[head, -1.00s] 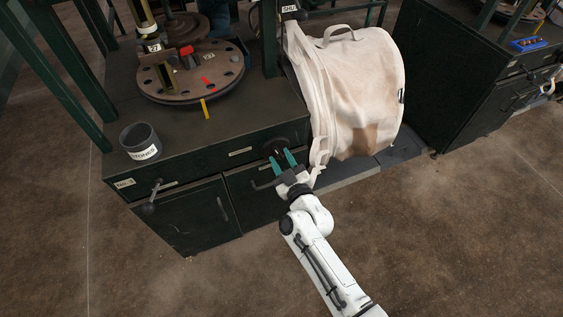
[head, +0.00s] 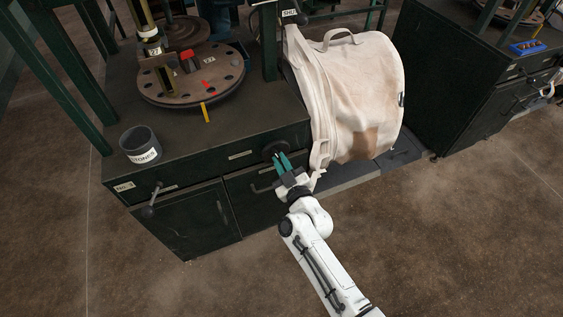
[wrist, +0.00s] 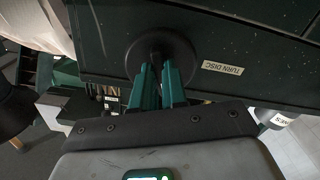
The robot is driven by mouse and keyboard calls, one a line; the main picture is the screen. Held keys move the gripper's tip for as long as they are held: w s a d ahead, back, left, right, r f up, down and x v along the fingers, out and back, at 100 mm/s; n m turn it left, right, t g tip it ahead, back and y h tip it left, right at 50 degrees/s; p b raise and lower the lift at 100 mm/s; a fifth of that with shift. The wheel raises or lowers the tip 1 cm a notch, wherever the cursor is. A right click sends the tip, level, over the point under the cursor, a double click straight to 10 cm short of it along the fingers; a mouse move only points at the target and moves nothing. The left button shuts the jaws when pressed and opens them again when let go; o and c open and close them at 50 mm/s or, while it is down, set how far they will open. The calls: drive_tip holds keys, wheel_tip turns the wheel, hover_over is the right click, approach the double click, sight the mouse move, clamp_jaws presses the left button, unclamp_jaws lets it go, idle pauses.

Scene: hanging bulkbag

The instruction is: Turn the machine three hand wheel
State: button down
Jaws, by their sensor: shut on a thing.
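The dark round hand wheel (head: 275,148) sits on the front of the machine cabinet (head: 225,150), near its right end. It also shows in the wrist view (wrist: 177,45), beside a "TURN DISC" label (wrist: 222,69). My gripper (head: 280,157) has its green fingers together at the wheel. In the wrist view, my gripper (wrist: 157,70) is shut on a dark part at the wheel's middle, mostly hidden between the fingers. The cabinet's corner label (head: 124,186) seems to read "NO.3". A holed disc (head: 222,86) with a red mark lies on top, near a yellow pointer (head: 206,112).
A dark pot labelled "STONES" (head: 141,145) stands on the cabinet's front left corner. A large cream bulk bag (head: 350,95) hangs close right of the wheel. A dark bar handle (head: 262,188) juts out just below. Open floor lies in front.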

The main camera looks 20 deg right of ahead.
drive_tip(key=shift+m, duration=0.3)
drive_tip(key=m, duration=0.4)
drive_tip(key=shift+a, duration=0.1)
drive_tip(key=shift+a+m, duration=0.15)
drive_tip(key=shift+m, duration=6.35)
drive_tip(key=c, duration=1.2)
unclamp_jaws()
drive_tip(key=shift+r, duration=0.1)
drive_tip(key=shift+o, duration=0.2)
